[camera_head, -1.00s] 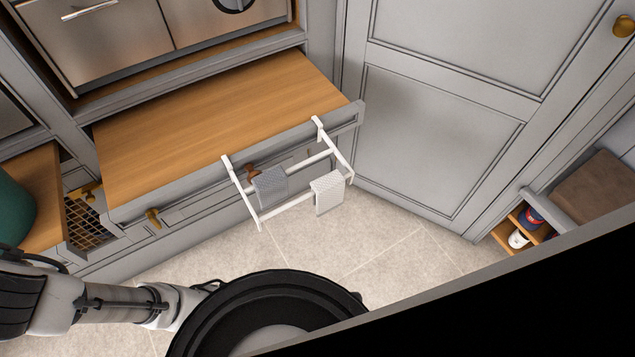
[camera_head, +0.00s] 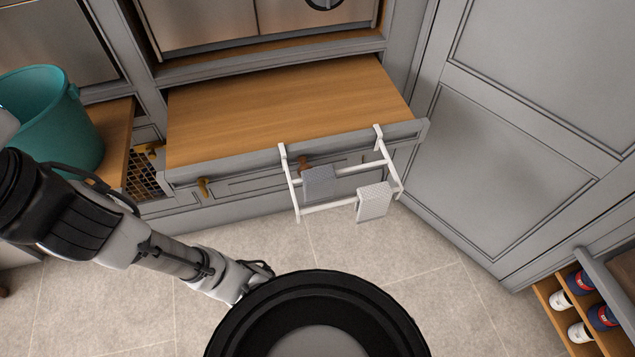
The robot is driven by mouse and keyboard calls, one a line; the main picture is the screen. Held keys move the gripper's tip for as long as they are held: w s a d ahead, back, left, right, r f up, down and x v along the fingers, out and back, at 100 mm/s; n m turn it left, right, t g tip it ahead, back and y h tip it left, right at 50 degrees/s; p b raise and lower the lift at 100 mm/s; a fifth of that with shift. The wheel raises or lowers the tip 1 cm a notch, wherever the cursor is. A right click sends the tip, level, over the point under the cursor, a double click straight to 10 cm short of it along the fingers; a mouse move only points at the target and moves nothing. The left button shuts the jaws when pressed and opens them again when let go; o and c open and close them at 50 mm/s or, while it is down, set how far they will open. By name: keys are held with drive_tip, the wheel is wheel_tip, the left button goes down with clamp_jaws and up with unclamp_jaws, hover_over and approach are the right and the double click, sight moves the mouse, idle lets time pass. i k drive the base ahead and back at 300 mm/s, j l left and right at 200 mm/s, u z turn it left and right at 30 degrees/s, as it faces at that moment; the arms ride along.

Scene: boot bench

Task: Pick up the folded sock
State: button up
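Two small folded textiles hang on a white rack (camera_head: 293,188) hooked over the front edge of the wooden-topped bench. One is a grey folded piece (camera_head: 319,183) on the upper bar. The other is a white folded piece (camera_head: 374,203) on the lower bar at the right. I cannot tell which, if either, is the folded sock. My gripper (camera_head: 262,269) is at the end of my arm, low in the picture and well apart from the rack. It is small and partly hidden, so its fingers do not show clearly.
The wooden bench top (camera_head: 270,105) is bare. A teal bucket (camera_head: 50,120) stands on a wooden surface at the left. A shelf (camera_head: 553,302) with several shoes is at the lower right. Grey cabinet panels (camera_head: 500,170) stand at the right. The tiled floor (camera_head: 400,270) before the bench is clear.

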sight(319, 184)
drive_tip(key=j+z, duration=0.25)
drive_tip(key=j, duration=0.15)
drive_tip(key=k+j+z, duration=0.2)
drive_tip(key=j, duration=0.15)
drive_tip(key=j+z, duration=0.25)
drive_tip(key=j, duration=0.15)
